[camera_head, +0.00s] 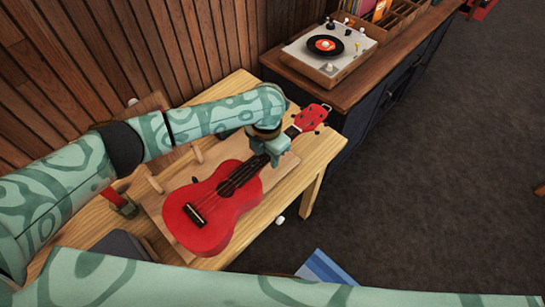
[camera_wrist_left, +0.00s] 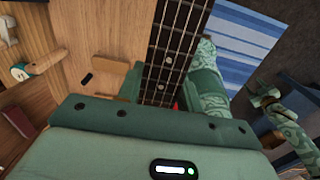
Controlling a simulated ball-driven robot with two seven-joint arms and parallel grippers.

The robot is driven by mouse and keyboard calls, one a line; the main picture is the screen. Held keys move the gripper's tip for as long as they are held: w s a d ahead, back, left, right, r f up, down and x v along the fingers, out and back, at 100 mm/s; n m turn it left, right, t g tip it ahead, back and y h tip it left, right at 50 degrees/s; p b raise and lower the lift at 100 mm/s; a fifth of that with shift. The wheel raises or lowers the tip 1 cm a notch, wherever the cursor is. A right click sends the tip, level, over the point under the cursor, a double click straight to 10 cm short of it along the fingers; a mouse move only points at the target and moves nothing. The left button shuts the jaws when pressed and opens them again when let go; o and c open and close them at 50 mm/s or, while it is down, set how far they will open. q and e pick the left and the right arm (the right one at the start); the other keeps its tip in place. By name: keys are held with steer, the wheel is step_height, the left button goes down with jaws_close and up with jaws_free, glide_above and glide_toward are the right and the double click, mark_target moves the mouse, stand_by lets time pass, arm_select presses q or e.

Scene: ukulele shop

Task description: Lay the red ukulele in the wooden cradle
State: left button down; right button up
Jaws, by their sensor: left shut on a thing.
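The red ukulele (camera_head: 210,215) lies slanted over the table, its body toward the front left and its red headstock toward the back right. My left gripper (camera_head: 271,152) is shut on its neck. In the left wrist view the dark fretboard (camera_wrist_left: 172,45) runs between the fingers. The wooden cradle appears to be the pale board with upright pegs (camera_head: 154,208) under and beside the ukulele's body. I cannot tell whether the body touches it.
The pale wooden table (camera_head: 318,152) stands against a slatted wall. A dark cabinet with a turntable (camera_head: 325,47) and a wooden rack is behind it. A red-and-green item (camera_head: 120,202) is at the table's left. A blue striped thing (camera_head: 325,268) lies in front. Carpet at right is open.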

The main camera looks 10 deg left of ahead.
arm_select(q)
steer(key=w+a+f+b, duration=0.2)
steer(key=w+a+b, duration=0.5)
steer(key=a+b, duration=0.1)
steer(key=shift+a+f, duration=0.2)
steer(key=shift+a, duration=0.3)
stand_by(0.4)
steer(key=shift+f+b, duration=1.85)
steer(key=shift+f, duration=1.05)
